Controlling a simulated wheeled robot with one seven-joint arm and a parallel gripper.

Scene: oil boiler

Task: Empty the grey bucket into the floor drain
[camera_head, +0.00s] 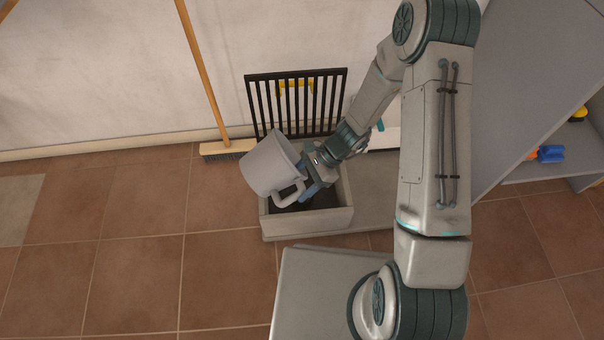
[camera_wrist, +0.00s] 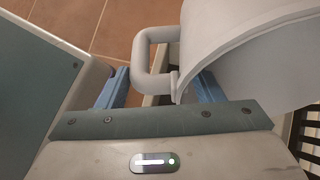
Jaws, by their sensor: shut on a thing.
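The grey bucket (camera_head: 266,166) is tilted over the left part of the floor drain, a low box with a pale raised rim (camera_head: 325,221) and a dark inside. My gripper (camera_head: 308,182) is to the right of the bucket and shut on its looped handle. In the wrist view, the handle (camera_wrist: 150,62) passes between the blue fingers, and the bucket (camera_wrist: 225,50) fills the upper right. The bucket hides part of the drain. I cannot see any contents or pouring liquid, nor tell whether the bucket touches the rim.
A black barred grate (camera_head: 296,98) stands upright behind the drain against the wall. A broom (camera_head: 213,100) leans on the wall at left. A grey shelf unit (camera_head: 540,110) stands at right. The tiled floor (camera_head: 130,255) at left is clear.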

